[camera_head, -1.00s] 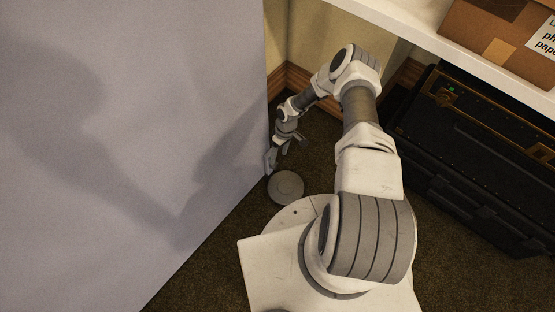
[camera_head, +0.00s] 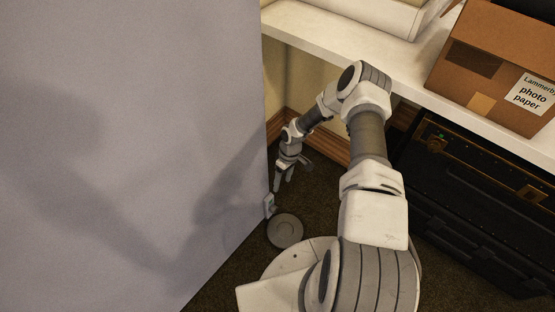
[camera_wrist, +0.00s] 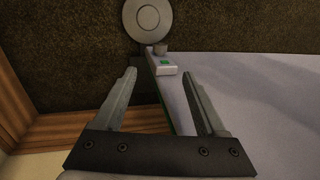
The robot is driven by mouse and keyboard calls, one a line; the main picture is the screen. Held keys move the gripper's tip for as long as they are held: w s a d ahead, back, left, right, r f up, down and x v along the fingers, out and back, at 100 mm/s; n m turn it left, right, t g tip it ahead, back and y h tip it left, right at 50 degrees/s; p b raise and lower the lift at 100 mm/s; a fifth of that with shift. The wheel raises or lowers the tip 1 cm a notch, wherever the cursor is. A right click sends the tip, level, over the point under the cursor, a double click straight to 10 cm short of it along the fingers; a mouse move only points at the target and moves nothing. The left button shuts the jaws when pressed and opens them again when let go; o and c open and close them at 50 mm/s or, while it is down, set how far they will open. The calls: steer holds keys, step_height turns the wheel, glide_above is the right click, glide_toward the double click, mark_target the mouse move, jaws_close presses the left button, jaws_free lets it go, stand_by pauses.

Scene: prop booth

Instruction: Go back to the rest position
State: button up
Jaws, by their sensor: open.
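In the wrist view my gripper (camera_wrist: 158,80) is open. Nothing shows clamped between its fingers. The grey panel (camera_wrist: 260,90) runs behind the right finger. My arm is bent, reaching forward and down.
A white shelf (camera_head: 330,38) crosses above, bearing a cardboard photo paper box (camera_head: 490,95). A black case (camera_head: 475,200) stands under it at right. A round grey disc (camera_head: 285,231) is low beside my base. A wooden skirting (camera_head: 330,145) lines the wall behind my gripper.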

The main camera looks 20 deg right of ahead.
step_height(320, 180, up, 35)
steer(key=w+d+m+t+h, duration=0.2)
steer(key=d+h, duration=0.1)
steer(key=s+a+r+t+h, duration=0.1)
steer(key=s+r, duration=0.3)
steer(key=r, duration=0.5)
steer(key=s+a+r+m+t+y, duration=0.1)
steer(key=s+a+r+m+t, duration=0.15)
steer(key=s+r, duration=0.6)
steer(key=s+a+r+m+t+y, duration=0.1)
steer(key=s+a+r+m+t, duration=0.3)
steer(key=s, duration=0.8)
step_height(320, 180, up, 24)
steer(key=d+n+g+p, duration=0.1)
steer(key=g+p, duration=0.1)
steer(key=p, duration=2)
steer(key=shift+s+d+f+n+p, duration=0.15)
steer(key=shift+s+f+n+p, duration=0.1)
steer(key=shift+s+n+p, duration=0.1)
